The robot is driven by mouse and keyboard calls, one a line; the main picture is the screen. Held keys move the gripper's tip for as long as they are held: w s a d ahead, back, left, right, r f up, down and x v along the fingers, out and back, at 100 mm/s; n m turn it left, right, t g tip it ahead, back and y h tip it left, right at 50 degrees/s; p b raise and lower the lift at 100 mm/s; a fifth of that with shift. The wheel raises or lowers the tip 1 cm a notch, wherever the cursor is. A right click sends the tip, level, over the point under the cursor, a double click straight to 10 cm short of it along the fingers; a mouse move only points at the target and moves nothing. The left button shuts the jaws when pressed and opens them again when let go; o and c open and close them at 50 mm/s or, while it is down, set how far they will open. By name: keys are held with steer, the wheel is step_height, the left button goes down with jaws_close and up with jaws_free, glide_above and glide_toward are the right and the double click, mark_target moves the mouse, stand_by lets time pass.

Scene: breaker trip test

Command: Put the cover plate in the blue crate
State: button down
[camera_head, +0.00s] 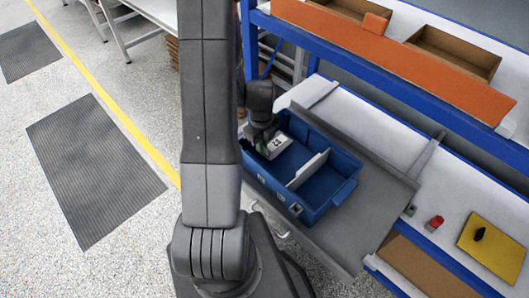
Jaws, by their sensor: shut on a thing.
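The blue crate (343,183) sits on a grey surface at the bench, just right of my arm. A pale divider (307,170) splits its inside into a left and a right part. A small white plate with dark marks, which looks like the cover plate (279,146), is at the crate's back left. My gripper (265,143) is shut on it, over the left part of the crate. My arm hides part of the crate's left side and much of the fingers. I cannot tell whether the plate touches the crate floor.
A red part (434,222) stands on the bench to the right, near a yellow mat (497,250) with a small black object (480,234). A shelf with an orange front (390,53) and brown bins overhangs the back. Open floor with dark mats (90,165) lies left.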

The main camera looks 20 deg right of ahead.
steer(key=shift+f, duration=2.15)
steer(key=shift+f, duration=0.1)
steer(key=c, duration=1.5)
jaws_free()
steer(key=shift+c, duration=0.2)
step_height(320, 180, up, 12)
steer(key=shift+r, duration=0.15)
